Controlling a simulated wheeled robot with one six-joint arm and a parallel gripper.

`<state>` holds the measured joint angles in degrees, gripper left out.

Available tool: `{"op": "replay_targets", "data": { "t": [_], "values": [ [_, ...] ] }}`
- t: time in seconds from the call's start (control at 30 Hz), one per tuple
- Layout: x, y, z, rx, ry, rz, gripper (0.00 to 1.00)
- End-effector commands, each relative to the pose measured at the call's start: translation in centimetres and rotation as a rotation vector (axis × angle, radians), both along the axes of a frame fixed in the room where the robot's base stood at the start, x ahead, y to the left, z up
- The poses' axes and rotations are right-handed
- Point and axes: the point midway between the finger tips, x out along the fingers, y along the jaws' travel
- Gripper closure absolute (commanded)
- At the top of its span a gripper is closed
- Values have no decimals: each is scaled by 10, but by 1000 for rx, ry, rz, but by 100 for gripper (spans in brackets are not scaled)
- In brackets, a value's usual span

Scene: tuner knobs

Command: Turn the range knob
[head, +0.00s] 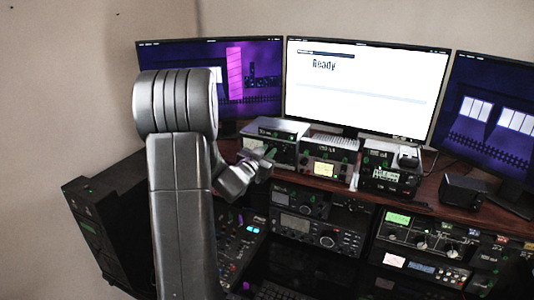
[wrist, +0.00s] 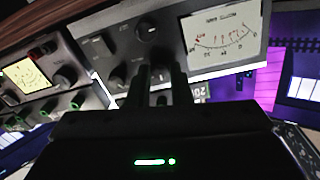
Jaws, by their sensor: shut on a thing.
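The tuner, a grey-fronted box with a cream needle meter, fills the upper part of the wrist view (wrist: 200,55). In the head view the tuner (head: 278,133) stands on the desk shelf below the monitors. My gripper (wrist: 160,72) reaches the lower part of its front panel, with its two dark fingers shut on a small dark knob between them, the range knob (wrist: 160,74). The fingers mostly hide that knob, and its label and pointer cannot be read. In the head view my gripper (head: 266,158) is at the tuner's front, partly covered by my arm.
Other dark knobs on the tuner sit close by, one above (wrist: 146,29) and one to the left (wrist: 118,77). A second device with a yellow meter (wrist: 27,80) stands left in the wrist view. Monitors (head: 365,88) stand behind; radios (head: 315,230) fill the rack below.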

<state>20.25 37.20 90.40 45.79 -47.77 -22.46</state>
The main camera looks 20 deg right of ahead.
Motion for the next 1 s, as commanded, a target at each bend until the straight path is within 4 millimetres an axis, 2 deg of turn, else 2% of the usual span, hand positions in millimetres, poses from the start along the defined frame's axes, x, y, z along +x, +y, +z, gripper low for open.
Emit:
{"op": "replay_targets", "data": {
  "t": [0.33,1.0],
  "values": [
    [0,0,-5,115,-140,0,100],
    [-1,-1,-1,413,-486,-2,100]
  ]
}}
